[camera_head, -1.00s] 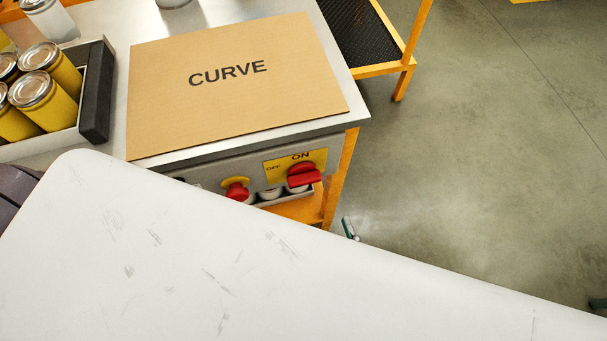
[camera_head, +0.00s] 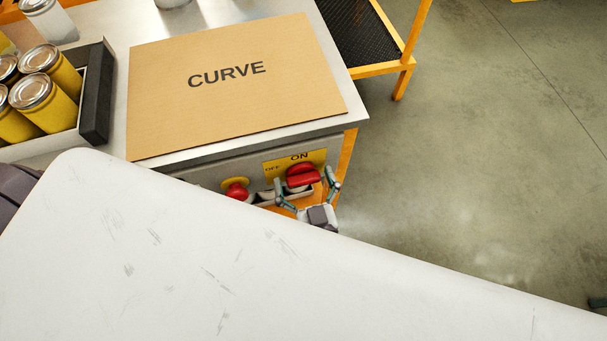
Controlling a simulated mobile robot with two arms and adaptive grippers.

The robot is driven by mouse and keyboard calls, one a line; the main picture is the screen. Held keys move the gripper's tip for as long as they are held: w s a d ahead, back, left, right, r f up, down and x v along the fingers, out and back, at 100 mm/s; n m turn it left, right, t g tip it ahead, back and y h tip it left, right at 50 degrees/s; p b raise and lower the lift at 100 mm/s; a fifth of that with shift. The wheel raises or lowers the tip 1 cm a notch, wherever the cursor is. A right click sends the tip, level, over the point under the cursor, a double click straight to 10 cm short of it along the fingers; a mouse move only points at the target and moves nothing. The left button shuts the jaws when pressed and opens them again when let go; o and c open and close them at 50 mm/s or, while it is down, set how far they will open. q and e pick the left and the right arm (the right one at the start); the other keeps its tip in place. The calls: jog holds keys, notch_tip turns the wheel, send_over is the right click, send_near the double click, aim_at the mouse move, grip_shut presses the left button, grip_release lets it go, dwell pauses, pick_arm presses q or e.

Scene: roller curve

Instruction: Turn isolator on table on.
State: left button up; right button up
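The isolator is a red rotary knob (camera_head: 303,176) on a yellow plate (camera_head: 272,162) marked OFF and ON, on the front panel of the table (camera_head: 210,160). The knob's bar lies roughly sideways, below the word ON. My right gripper (camera_head: 308,188) is open, with one finger on each side of the knob. I cannot tell whether the fingers touch it. The gripper's lower part is hidden by the large white surface in front. My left gripper is not in view.
A red push button (camera_head: 236,190) sits left of the isolator. A cardboard sheet (camera_head: 235,85) marked CURVE lies on the table, beside a box (camera_head: 95,105) of yellow cans (camera_head: 45,98). A white scratched surface (camera_head: 200,255) fills the foreground. Floor (camera_head: 480,150) is clear at right.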

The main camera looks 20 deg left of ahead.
jog(key=c, duration=1.1)
jog(key=shift+o, duration=0.2)
jog(key=shift+m, duration=0.3)
jog(key=m+p, duration=0.2)
jog(key=shift+d+r+m, duration=0.1)
jog(key=shift+m, duration=0.2)
jog(key=m+p, duration=0.1)
jog(key=m, duration=0.2)
jog(key=shift+w+d+m, duration=0.1)
jog(key=shift+m, duration=0.2)
jog(key=m, duration=0.2)
jog(key=shift+f+m+p, duration=0.2)
jog(key=shift+m+p, duration=0.15)
jog(key=shift+m, duration=0.05)
jog(key=m, duration=0.2)
jog(key=shift+d+f+m, duration=0.1)
jog(key=shift+m, duration=0.2)
jog(key=m, duration=0.2)
jog(key=m+b, duration=0.1)
jog(key=m, duration=0.2)
jog(key=shift+f+m, duration=0.2)
jog(key=shift+m, duration=0.1)
